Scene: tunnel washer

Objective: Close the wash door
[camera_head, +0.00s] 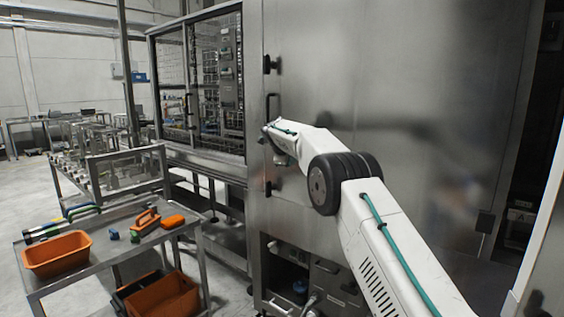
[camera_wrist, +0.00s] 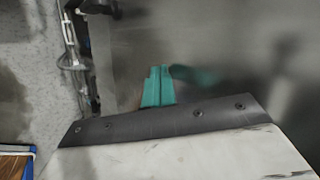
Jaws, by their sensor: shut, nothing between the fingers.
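The wash door (camera_head: 420,110) is a broad stainless-steel panel filling the middle and right of the head view. Its dark upright handle (camera_head: 272,106) is near its left edge, with dark fittings above and below. The door looks about flush with the frame at its left edge; I cannot tell whether it is fully shut. My gripper is at the end of my white arm, just below the handle; its fingertips are hidden in the head view. In the wrist view my gripper (camera_wrist: 158,86) shows teal fingers together, empty, in front of the steel surface; contact is unclear.
A steel cart (camera_head: 110,262) at the left holds an orange bin (camera_head: 57,254) and tools. Behind it are another metal table and a glazed cabinet section (camera_head: 205,85). Below the door is an open bay (camera_head: 288,270) with fittings. A dark gap lies at the right.

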